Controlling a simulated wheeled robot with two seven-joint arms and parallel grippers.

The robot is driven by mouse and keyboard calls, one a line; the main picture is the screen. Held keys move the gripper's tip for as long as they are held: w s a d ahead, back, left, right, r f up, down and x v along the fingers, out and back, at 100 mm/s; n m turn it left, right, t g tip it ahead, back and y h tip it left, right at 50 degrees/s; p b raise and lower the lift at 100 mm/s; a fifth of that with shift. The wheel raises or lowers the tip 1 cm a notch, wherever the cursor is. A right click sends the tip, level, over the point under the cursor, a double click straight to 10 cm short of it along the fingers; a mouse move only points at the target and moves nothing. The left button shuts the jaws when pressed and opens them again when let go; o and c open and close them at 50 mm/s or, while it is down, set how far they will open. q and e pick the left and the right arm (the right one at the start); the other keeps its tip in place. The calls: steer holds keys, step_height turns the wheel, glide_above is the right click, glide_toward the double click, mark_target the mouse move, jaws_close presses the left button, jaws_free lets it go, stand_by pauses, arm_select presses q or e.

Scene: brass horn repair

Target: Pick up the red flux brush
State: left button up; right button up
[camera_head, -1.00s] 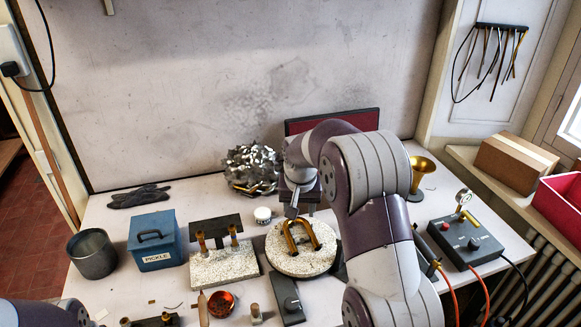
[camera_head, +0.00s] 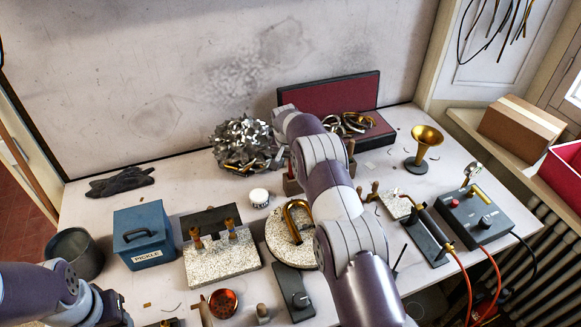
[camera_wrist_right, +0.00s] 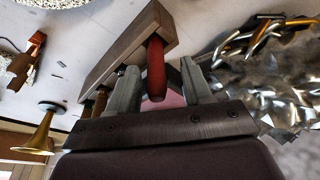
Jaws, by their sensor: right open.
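In the right wrist view the red flux brush (camera_wrist_right: 156,68) shows as a red handle beside a wooden rack (camera_wrist_right: 113,62). My right gripper (camera_wrist_right: 160,82) is open, with one finger on each side of the red handle. I cannot tell whether either finger touches it. In the head view my right arm hides most of the rack (camera_head: 292,186), the brush and the gripper. My left gripper (camera_head: 110,312) is at the lower left edge, partly cut off, and its jaws are unclear.
Shiny metal scrap (camera_head: 243,145) lies left of my right arm. A round soldering board (camera_head: 283,248) with a brass bow and a white jar (camera_head: 259,195) are near. A brass bell (camera_head: 427,140) and a control box (camera_head: 470,214) stand right. A blue pickle box (camera_head: 147,238) stands left.

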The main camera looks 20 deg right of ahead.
steer(key=shift+w+d+f, duration=0.15)
steer(key=shift+f, duration=0.4)
steer(key=shift+s+d+f, duration=0.1)
steer(key=shift+s+f, duration=0.1)
steer(key=shift+s, duration=0.05)
steer(key=shift+w+f, duration=0.15)
steer(key=shift+w, duration=0.1)
jaws_close()
arm_select(q)
steer(key=shift+s+r, duration=0.3)
steer(key=shift+r, duration=0.2)
arm_select(e)
steer(key=shift+s, duration=0.1)
arm_select(q)
steer(key=shift+f, duration=0.1)
